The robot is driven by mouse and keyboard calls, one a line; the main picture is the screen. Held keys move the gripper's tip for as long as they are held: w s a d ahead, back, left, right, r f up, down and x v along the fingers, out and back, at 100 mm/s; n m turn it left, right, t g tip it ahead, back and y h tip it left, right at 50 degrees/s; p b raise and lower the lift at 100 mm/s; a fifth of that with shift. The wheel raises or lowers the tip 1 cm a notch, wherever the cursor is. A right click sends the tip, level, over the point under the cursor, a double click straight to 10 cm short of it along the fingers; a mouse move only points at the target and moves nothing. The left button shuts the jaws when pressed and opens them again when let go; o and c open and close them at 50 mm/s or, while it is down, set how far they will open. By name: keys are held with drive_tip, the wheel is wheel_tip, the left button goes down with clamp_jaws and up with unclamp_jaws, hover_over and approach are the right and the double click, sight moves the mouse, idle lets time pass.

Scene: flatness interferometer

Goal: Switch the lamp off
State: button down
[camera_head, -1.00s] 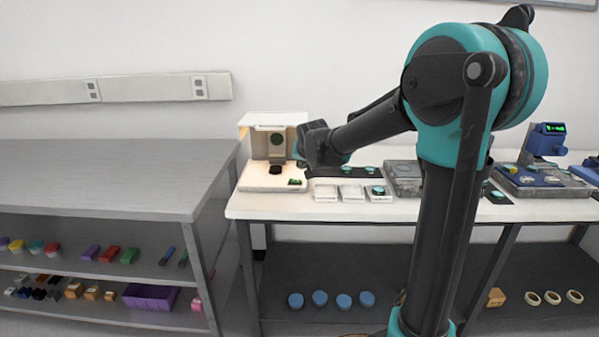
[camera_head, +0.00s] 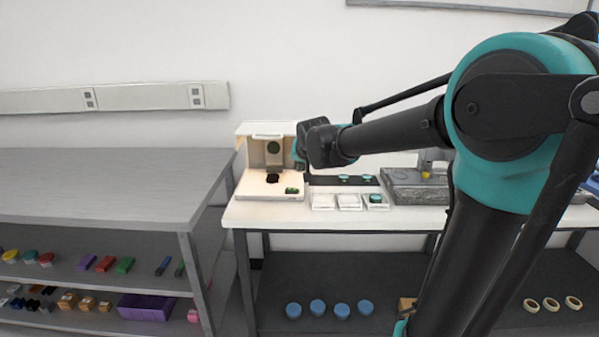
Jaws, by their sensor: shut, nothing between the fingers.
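The flatness interferometer (camera_head: 248,158), a cream open-fronted box with a lit interior, stands at the left end of the white bench. A round dark green disc (camera_head: 273,147) is on its back part, and a small black piece (camera_head: 272,178) is below it. A small green-and-black item (camera_head: 291,190) sits at the right front of its base; I cannot tell whether this is the lamp switch. My gripper (camera_head: 299,165) is shut and empty at the interferometer's right side, largely hidden behind my wrist. I cannot tell whether it touches anything.
A grey slab-like device (camera_head: 412,187) stands farther right. A grey shelf unit (camera_head: 110,185) adjoins at left, its top clear.

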drive_tip(key=shift+s+a, duration=0.1)
drive_tip(key=shift+a, duration=0.15)
hover_over(289, 188)
drive_tip(key=s+d, duration=0.2)
drive_tip(key=s, duration=0.1)
drive_tip(key=f, duration=0.6)
drive_tip(key=shift+w+a+f, duration=0.1)
drive_tip(key=shift+w+f, duration=0.1)
drive_tip(key=shift+f, duration=0.2)
drive_tip(key=shift+a+f, duration=0.2)
drive_tip(key=shift+f, duration=0.4)
drive_tip(key=shift+a+f, duration=0.15)
drive_tip(key=shift+f, duration=0.4)
drive_tip(key=shift+a+f, duration=0.15)
drive_tip(key=shift+f, duration=0.6)
drive_tip(key=shift+s, duration=0.1)
